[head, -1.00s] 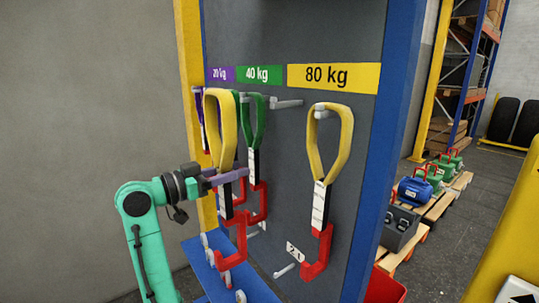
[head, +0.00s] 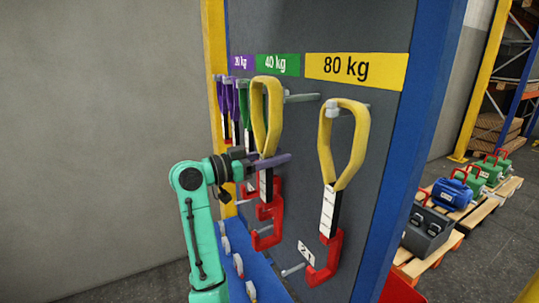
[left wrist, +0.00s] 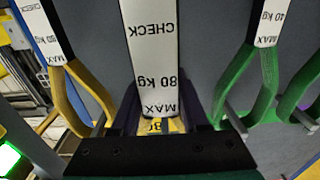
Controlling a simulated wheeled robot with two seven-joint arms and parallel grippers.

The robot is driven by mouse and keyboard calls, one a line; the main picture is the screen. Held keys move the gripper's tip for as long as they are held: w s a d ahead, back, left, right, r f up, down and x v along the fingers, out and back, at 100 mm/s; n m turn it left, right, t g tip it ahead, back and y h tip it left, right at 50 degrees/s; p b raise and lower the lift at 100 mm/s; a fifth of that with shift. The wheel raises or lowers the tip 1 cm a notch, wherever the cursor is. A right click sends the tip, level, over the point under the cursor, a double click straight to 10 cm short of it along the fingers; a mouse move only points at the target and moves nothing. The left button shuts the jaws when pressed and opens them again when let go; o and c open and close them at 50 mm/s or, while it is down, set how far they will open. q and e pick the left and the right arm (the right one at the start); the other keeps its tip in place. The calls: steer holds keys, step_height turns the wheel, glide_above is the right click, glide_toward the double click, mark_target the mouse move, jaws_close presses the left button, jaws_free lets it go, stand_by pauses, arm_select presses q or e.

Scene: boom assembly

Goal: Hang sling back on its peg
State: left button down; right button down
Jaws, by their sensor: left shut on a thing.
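My left gripper (head: 272,165) is shut on a yellow sling (head: 275,120) with a red hook (head: 266,232) below. The sling is upright, its loop above my fingers. In the left wrist view, its white "MAX 80 kg" label (left wrist: 150,55) lies between my two fingers. A bare grey peg (head: 303,97) under the yellow "80 kg" sign (head: 356,70) sticks out just right of the loop; I cannot tell whether they touch. A second yellow sling (head: 352,150) hangs on the peg farther right. My right gripper is not in view.
Green slings (head: 244,105) and purple slings (head: 226,100) hang close by on the left, partly behind the held sling. A blue ledge (head: 258,268) runs below the grey board. Pallets with weights (head: 450,205) stand on the floor at the right.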

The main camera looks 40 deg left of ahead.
mark_target(314, 156)
arm_select(q)
steer(key=shift+p+x, duration=1.5)
steer(key=shift+x, duration=2.05)
steer(key=shift+w+d+f+b, duration=0.1)
steer(key=shift+w+f+b, duration=0.2)
steer(key=shift+f+b, duration=0.5)
steer(key=shift+w+d+f+b, duration=0.1)
steer(key=shift+w+f+b, duration=0.2)
steer(key=shift+f+b, duration=0.45)
steer(key=shift+r, duration=0.1)
steer(key=shift+c, duration=1.6)
jaws_free()
steer(key=shift+s, duration=0.1)
